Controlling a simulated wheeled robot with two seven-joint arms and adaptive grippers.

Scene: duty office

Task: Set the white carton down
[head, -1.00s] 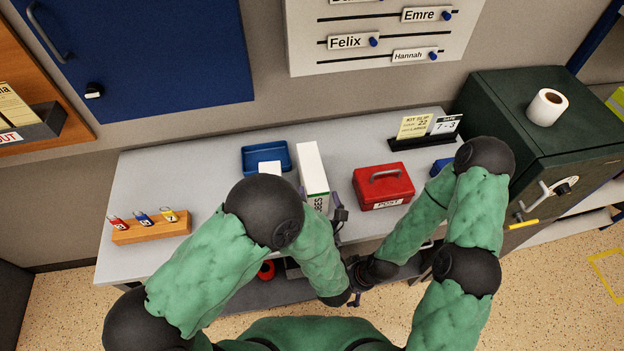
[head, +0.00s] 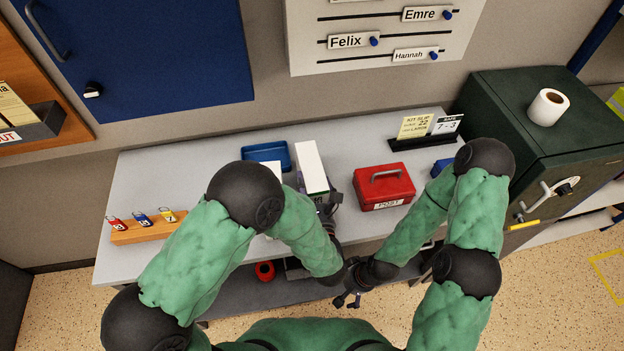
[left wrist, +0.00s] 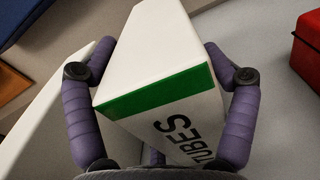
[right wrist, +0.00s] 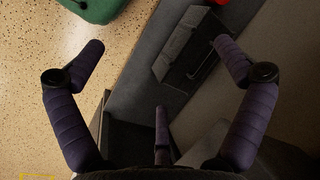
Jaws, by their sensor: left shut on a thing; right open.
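The white carton (head: 311,167) with a green band and the word TUBES is in my left gripper (head: 324,200) over the middle of the grey table. In the left wrist view the carton (left wrist: 160,60) lies between the two purple fingers of the left gripper (left wrist: 158,50). I cannot tell whether its base touches the tabletop. My right gripper (head: 350,298) is low in front of the table; in the right wrist view the right gripper (right wrist: 158,45) is open and empty.
A second white box (left wrist: 48,112) stands close left of the carton. A blue tray (head: 266,152) is behind it, and a red cash box (head: 383,187) is to the right. Bare table (head: 205,165) shows at the back left.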

